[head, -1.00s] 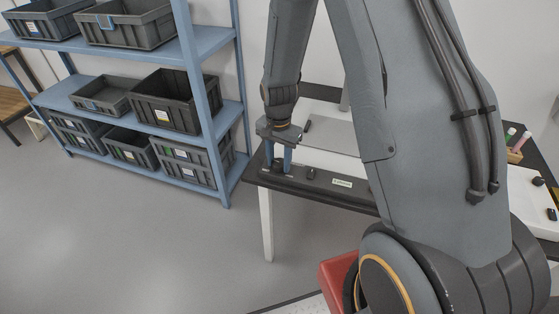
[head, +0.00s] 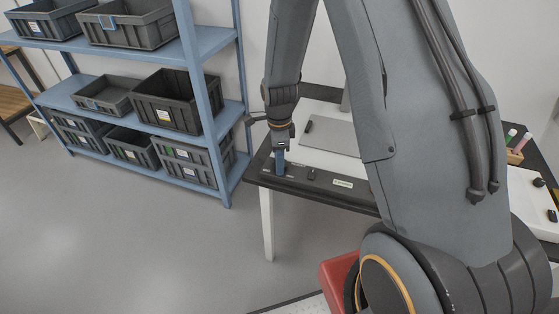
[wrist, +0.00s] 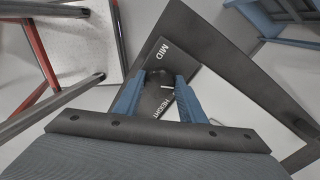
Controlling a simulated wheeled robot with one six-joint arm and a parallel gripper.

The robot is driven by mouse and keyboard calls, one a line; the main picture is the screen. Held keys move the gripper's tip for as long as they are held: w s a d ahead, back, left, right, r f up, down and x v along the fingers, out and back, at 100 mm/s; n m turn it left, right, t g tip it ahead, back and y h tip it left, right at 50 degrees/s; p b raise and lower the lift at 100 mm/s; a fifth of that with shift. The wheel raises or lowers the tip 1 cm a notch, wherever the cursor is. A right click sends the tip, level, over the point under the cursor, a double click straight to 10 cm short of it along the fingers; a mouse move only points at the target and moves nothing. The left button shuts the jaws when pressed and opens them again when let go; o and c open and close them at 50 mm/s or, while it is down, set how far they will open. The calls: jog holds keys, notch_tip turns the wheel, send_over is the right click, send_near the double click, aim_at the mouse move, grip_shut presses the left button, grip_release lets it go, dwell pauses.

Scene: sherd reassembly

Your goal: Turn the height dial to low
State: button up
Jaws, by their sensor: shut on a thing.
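The height dial (wrist: 159,78) is a small dark knob on a dark panel, seen between my fingertips in the wrist view. The word MID is printed beside it, and HEIGHT is printed on its other side. A short white mark shows near the knob; I cannot tell which setting it points to. My gripper (wrist: 160,80) has blue fingers shut on the dial, one on each side. In the head view my gripper (head: 280,166) points down at the left end of the desk's front strip, where its fingers hide most of the dial.
The desk (head: 330,189) has a dark front strip with another small black control (head: 312,174) and a pale label (head: 343,183). A grey flat panel (head: 333,136) lies behind. Blue shelving (head: 213,100) with grey bins stands left. A red object (head: 338,272) is below.

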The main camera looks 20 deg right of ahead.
jog(key=shift+w+m, duration=0.15)
jog(key=shift+m, duration=2.15)
jog(key=o, duration=1)
jog(key=shift+o, duration=0.2)
jog(key=shift+r, duration=0.1)
jog(key=shift+r+b, duration=0.85)
jog(key=shift+r, duration=3)
